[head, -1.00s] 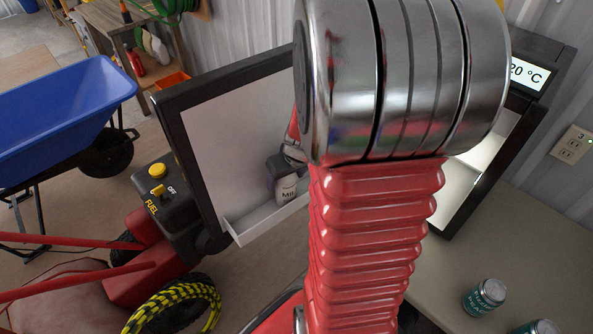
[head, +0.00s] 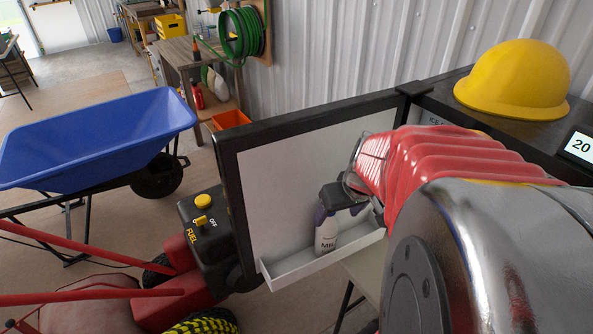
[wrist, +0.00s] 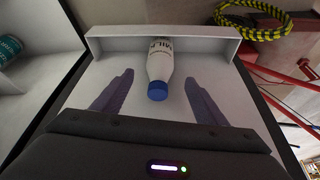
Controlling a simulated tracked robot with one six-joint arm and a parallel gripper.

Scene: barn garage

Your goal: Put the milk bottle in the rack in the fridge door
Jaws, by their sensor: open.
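The milk bottle (head: 326,235) is white with a dark label and stands in the white rack (head: 296,265) on the inside of the open fridge door (head: 280,180). In the wrist view the bottle (wrist: 159,66) shows its blue cap toward me, and the rack's wall (wrist: 110,31) runs behind its base. My gripper (wrist: 154,92) is open, with one dark finger on each side of the bottle's cap end and a gap visible on both sides. In the head view my gripper (head: 336,200) is at the bottle's top, which it partly hides.
A red machine with a black fuel panel (head: 208,225) stands close left of the door. A blue wheelbarrow (head: 95,140) is farther left. A yellow hard hat (head: 513,80) sits on top of the fridge. A teal can (wrist: 9,48) shows at the wrist view's left edge.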

